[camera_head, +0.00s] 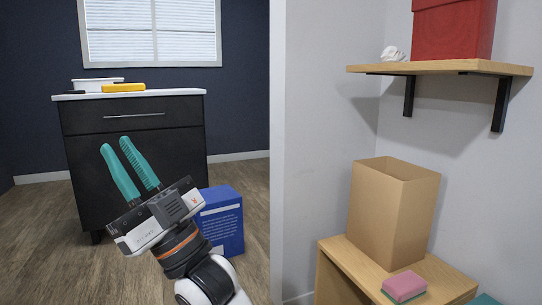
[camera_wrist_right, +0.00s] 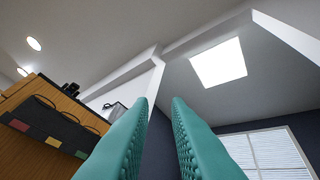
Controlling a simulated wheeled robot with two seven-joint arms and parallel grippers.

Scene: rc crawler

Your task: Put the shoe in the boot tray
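My right gripper (camera_head: 115,144) is raised in the left half of the head view, in front of the black cabinet. Its two teal fingers point up and stand apart with nothing between them. They also show in the right wrist view (camera_wrist_right: 159,102), open and empty, facing the ceiling and window. I cannot make out a shoe or a boot tray in either view. My left gripper is not in view.
A black cabinet (camera_head: 135,155) holds a yellow item (camera_head: 123,87) and a white container. A blue box (camera_head: 222,222) stands on the floor. At right, a wooden unit holds an open cardboard box (camera_head: 390,215) and a pink-green sponge (camera_head: 404,286). A wall shelf (camera_head: 440,67) bears a red box.

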